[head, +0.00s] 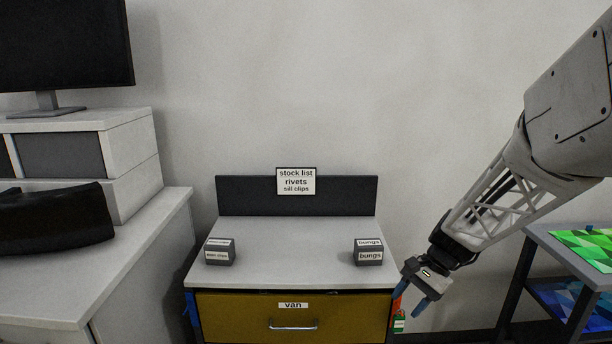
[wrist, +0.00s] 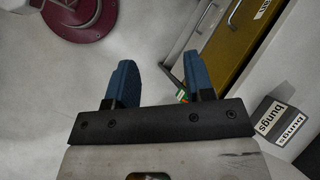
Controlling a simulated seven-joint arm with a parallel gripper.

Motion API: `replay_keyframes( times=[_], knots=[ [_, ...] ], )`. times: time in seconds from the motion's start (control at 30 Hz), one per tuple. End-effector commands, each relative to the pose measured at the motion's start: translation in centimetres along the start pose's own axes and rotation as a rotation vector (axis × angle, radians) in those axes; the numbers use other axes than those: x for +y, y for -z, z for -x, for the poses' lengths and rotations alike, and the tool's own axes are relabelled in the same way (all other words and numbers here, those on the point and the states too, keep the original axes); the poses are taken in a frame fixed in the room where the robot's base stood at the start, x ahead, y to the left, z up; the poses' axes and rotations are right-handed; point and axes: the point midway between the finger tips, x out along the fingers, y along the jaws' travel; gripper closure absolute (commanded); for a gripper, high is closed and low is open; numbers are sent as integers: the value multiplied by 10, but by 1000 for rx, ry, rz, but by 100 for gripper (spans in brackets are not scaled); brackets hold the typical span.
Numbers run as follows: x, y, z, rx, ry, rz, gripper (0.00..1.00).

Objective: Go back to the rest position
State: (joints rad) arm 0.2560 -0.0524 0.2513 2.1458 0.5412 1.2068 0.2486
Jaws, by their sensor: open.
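My gripper (head: 411,297) hangs at the right front of the grey-topped cabinet (head: 300,262), beside its right edge. A second dark box (head: 219,252) with small labels stands on the left of the top. The yellow drawer labelled van (head: 292,318) is below the top.
A stock list sign (head: 296,181) stands at the cabinet's back panel. A white desk (head: 90,262) with a monitor (head: 66,42) is at the left. A dark-framed table (head: 570,255) with coloured sheets is at the right. A dark red round base (wrist: 82,18) stands on the floor.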

Motion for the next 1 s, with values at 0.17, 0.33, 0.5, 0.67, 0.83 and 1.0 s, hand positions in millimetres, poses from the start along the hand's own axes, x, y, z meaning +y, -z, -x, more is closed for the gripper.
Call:
replay_keyframes(
  times=[0.17,0.33,0.5,0.67,0.83,1.0],
  knots=[
    [8,-38,7,76,-49,100,52],
    [18,-70,11,147,-95,194,52],
    [30,-100,14,218,-140,289,52],
    [43,-126,17,286,-181,378,52],
    [57,-152,19,358,-225,473,52],
    [73,-176,20,430,-267,566,52]
  ],
)
